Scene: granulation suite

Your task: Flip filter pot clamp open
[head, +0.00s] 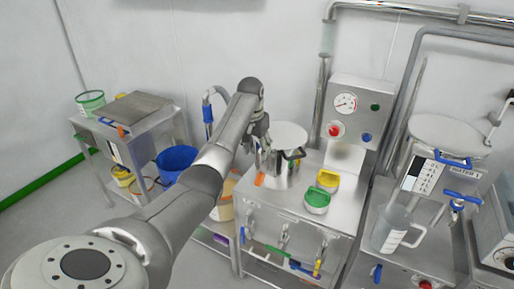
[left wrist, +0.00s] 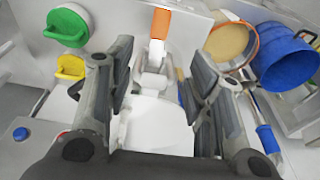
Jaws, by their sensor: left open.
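The filter pot is a metal pot with a pale round lid (head: 290,134) on the steel bench. Its clamp has an orange-tipped lever (head: 259,179), low on the pot's left side. In the left wrist view the orange tip (left wrist: 160,23) and the pale clamp arm (left wrist: 154,56) lie ahead of and between my fingers, with the white lid (left wrist: 155,125) below them. My left gripper (head: 264,142) is beside the pot's left edge; its open fingers (left wrist: 162,65) straddle the clamp with gaps on both sides. The arm partly hides the pot's left side. My right gripper is out of view.
Behind is a gauge panel (head: 350,110). A blue bucket (head: 176,162) is on the left; a clear jug (head: 390,230) is on the right.

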